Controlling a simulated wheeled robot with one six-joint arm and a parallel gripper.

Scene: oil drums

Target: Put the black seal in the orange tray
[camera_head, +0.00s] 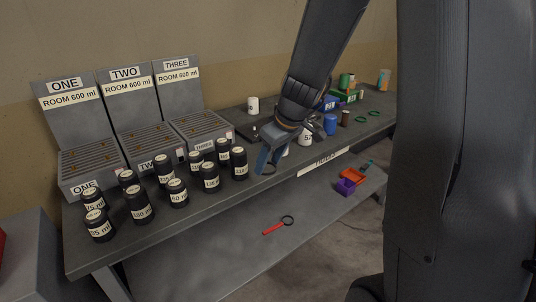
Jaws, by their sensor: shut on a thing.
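My gripper (264,170) hangs over the front of the grey bench, right of the black labelled jars. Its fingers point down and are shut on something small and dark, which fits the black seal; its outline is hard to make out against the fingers. The orange tray (352,176) sits low at the right, below the bench top, beside a purple tray (345,187). My gripper is well to the left of the orange tray and higher than it.
Several black jars (177,193) stand in front of three grey racks marked ONE, TWO and THREE. White and blue containers (330,124) and green rings (374,113) are on the bench's right. A red-handled ring tool (274,228) lies on the lower shelf, whose middle is mostly clear.

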